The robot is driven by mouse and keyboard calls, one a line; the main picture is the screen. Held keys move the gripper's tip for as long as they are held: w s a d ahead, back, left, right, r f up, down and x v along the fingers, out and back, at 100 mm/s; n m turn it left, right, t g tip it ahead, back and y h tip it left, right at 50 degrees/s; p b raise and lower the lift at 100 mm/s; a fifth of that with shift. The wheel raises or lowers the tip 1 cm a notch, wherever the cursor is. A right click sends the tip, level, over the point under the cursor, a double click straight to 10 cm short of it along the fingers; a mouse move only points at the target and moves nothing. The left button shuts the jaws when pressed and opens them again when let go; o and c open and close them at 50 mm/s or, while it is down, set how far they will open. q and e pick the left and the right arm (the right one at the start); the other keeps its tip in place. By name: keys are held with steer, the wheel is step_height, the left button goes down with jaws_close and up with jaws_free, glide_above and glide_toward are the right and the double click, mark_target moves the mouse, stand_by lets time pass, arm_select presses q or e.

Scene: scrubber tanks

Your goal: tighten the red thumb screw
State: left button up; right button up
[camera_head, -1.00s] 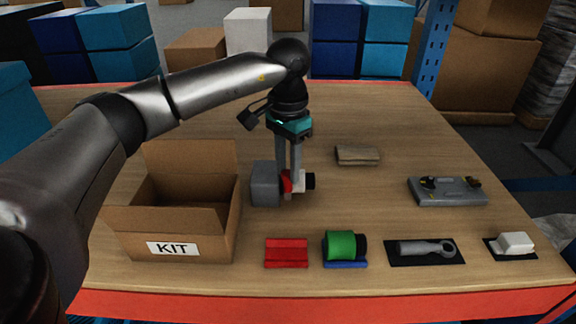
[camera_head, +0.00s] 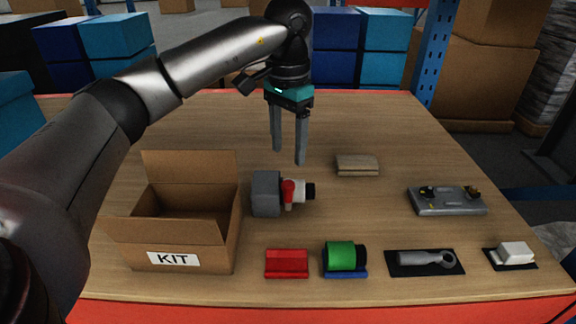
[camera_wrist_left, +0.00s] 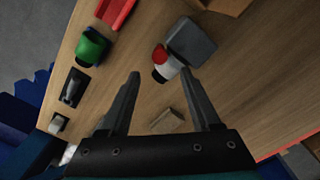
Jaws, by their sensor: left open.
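The red thumb screw (camera_head: 288,192) sits on the white part (camera_head: 300,190) that juts from the right side of a grey block (camera_head: 265,194) on the table. In the left wrist view the red thumb screw (camera_wrist_left: 160,53) shows beside the grey block (camera_wrist_left: 190,42). My left gripper (camera_head: 288,158) is open and empty, above and behind the block, with its fingers pointing down. In the left wrist view its two fingers (camera_wrist_left: 162,80) stand wide apart with nothing between them. My right gripper is not in view.
An open KIT box (camera_head: 187,237) stands left of the block. A red holder (camera_head: 286,264), a green roll (camera_head: 341,250), a grey wrench-like tool (camera_head: 424,257) and a white piece (camera_head: 516,252) line the front. A grey plate (camera_head: 447,202) lies right; a tan block (camera_head: 357,165) lies behind.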

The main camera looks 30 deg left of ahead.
arm_select(q)
step_height(320, 180, up, 8)
steer(key=p, duration=0.1)
steer(key=shift+f, duration=0.2)
stand_by(0.4)
